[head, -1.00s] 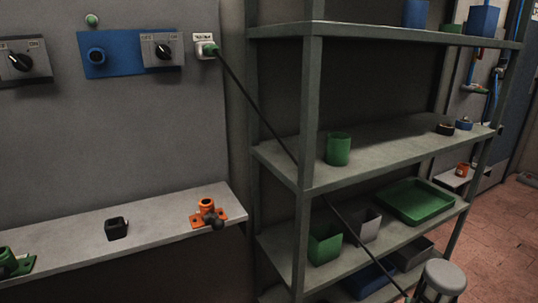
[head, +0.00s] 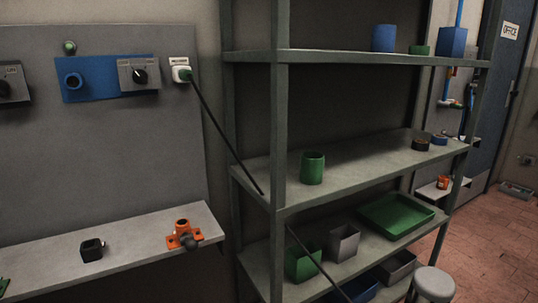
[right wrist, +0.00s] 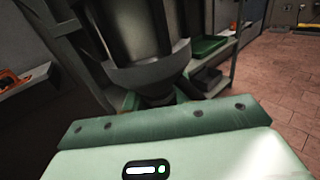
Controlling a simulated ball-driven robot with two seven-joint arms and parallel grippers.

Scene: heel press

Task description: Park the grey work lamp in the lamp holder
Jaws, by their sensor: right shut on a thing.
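In the right wrist view my right gripper (right wrist: 148,102) is shut on a dark grey, rounded body with a wide collar, which looks like the grey work lamp (right wrist: 135,45). Its far end is cut off by the top of the picture. Neither gripper shows in the head view. On the wall ledge (head: 140,239) stand an orange socket-like holder with a dark ball (head: 183,234) and a small black open block (head: 92,250). I cannot tell which fitting is the lamp holder.
A grey shelf rack (head: 279,120) stands right of the ledge, holding a green cup (head: 312,168), a green tray (head: 395,216) and several bins. A stool (head: 434,284) stands at lower right. Open brick-tiled floor (head: 490,240) lies beyond.

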